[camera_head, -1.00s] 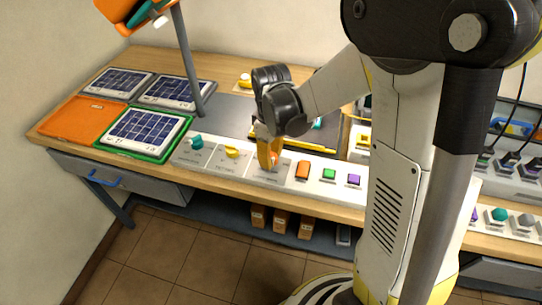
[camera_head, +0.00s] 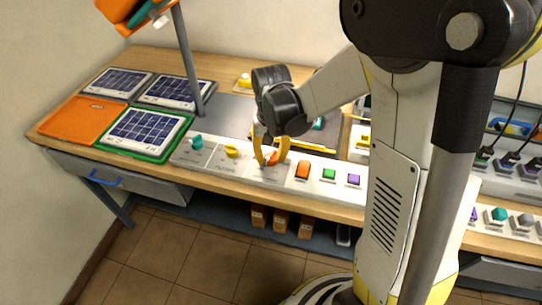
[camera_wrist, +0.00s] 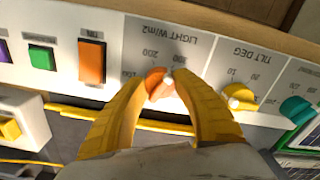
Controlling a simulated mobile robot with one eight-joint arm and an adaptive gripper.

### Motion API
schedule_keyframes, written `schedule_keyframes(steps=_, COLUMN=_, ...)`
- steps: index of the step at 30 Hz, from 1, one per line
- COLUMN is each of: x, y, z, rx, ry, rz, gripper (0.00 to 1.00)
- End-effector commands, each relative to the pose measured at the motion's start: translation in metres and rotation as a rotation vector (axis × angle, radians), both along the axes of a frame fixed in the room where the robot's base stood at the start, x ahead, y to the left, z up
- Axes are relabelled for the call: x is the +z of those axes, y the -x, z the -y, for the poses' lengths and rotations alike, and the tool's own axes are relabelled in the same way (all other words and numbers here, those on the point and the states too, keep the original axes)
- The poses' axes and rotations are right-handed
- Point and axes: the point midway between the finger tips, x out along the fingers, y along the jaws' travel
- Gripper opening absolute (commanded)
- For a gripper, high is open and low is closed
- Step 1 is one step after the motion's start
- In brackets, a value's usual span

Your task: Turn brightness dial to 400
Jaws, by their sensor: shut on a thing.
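The brightness dial (camera_wrist: 158,83) is orange with a pale spot and sits on the white panel under the label LIGHT W/m2, which reads upside down in the wrist view. Marks 200 and 300 show beside it; others are partly hidden. My gripper (camera_wrist: 166,84) has its yellow fingers on either side of the dial and is shut on it. In the head view my gripper (camera_head: 271,151) reaches down onto the panel, and its fingers partly cover the dial (camera_head: 270,158). I cannot tell the exact setting.
A yellow TILT DEG dial (camera_wrist: 240,97) and a teal dial (camera_wrist: 297,109) stand beside it. On the other side are an orange switch (camera_wrist: 92,62), a green button (camera_wrist: 42,58) and a purple button (camera_head: 353,180). A solar panel in a green tray (camera_head: 150,157) lies left.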

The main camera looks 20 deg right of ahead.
Motion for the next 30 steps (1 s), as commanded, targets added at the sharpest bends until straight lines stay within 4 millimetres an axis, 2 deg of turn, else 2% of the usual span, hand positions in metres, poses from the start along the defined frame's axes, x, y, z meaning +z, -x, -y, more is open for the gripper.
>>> schedule_keyframes(steps=30, x=-0.0004, y=0.0004, z=0.0, rx=-0.94, ry=0.0, rz=-0.001, gripper=0.03)
